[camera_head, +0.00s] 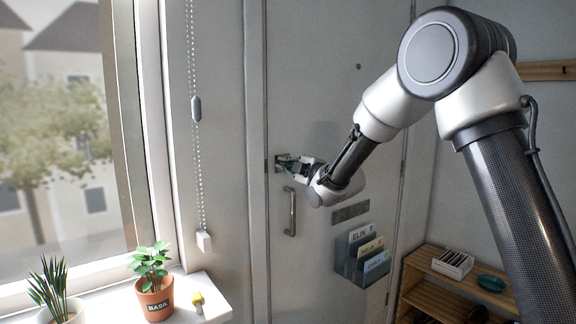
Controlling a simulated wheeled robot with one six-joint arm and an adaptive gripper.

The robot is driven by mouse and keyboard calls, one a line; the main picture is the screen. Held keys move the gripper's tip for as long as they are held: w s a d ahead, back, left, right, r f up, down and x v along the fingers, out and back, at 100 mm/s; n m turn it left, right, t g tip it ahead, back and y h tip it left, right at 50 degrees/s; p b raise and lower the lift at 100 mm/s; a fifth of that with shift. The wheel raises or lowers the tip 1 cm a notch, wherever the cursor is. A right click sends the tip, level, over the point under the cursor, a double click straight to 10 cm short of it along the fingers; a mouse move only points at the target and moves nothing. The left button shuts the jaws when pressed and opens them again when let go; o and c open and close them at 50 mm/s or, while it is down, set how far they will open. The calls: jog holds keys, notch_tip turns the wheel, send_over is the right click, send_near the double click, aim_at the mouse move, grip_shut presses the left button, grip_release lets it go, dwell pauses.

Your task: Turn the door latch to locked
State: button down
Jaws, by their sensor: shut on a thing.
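The grey door (330,100) stands closed in the middle of the head view. The door latch (281,161) is a small fitting on a plate near the door's left edge, above the vertical door handle (290,212). My gripper (287,163) reaches in from the right and is shut on the latch. The fingers cover most of the latch, so I cannot tell which way it is turned.
A blind chain (196,110) hangs by the window at left. A basil pot (155,298), a spiky plant (50,290) and a yellow object (198,300) stand on the sill. A letter holder (362,260) hangs on the door; a wooden shelf (440,290) stands at right.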

jog(key=shift+a+n, duration=0.1)
jog(key=shift+n, duration=2)
jog(key=c, duration=1.7)
grip_release()
jog(key=shift+c, duration=0.2)
jog(key=shift+o, duration=0.9)
jog(key=shift+w+f, duration=0.1)
jog(key=v, duration=1.2)
